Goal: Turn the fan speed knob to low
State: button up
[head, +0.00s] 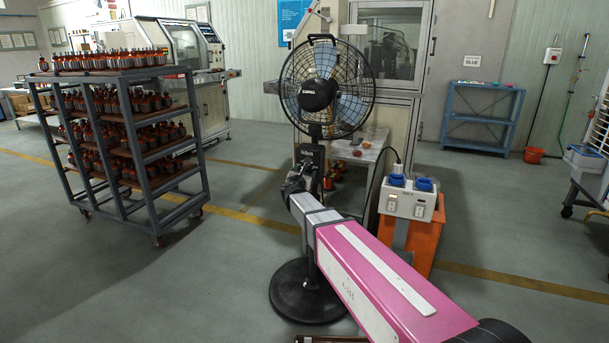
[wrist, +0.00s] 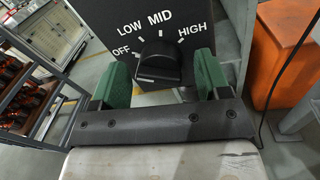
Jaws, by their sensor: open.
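The pedestal fan (head: 322,88) stands upright on a round black base, with its control box (head: 309,155) on the pole below the cage. In the wrist view the dark panel (wrist: 115,17) carries the white words OFF, LOW, MID and HIGH in an arc. The black fan speed knob (wrist: 158,62) sits below the words; I cannot tell for sure which mark it points to. My gripper (wrist: 161,70) is open, with one green finger left and one right of the knob, and gaps show on both sides. In the head view my gripper (head: 294,186) is small and dark by the pole.
A rack of brown bottles (head: 120,130) stands at left. An orange stand (head: 424,240) with a grey socket box (head: 408,203) is right of the fan, with a cable nearby. A table (head: 372,150) is behind the fan. The floor at left front is clear.

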jog(key=shift+w, duration=0.1)
jog(key=c, duration=0.9)
jog(key=shift+o, duration=0.2)
jog(key=shift+d+m, duration=0.1)
jog(key=shift+m, duration=0.3)
jog(key=shift+d+f+m+h, duration=0.1)
jog(key=shift+f+m+h, duration=0.05)
jog(key=shift+m, duration=1.65)
jog(key=shift+f+m+h, duration=0.1)
jog(key=shift+m+h, duration=0.05)
jog(key=shift+m, duration=1.65)
jog(key=shift+s, duration=0.2)
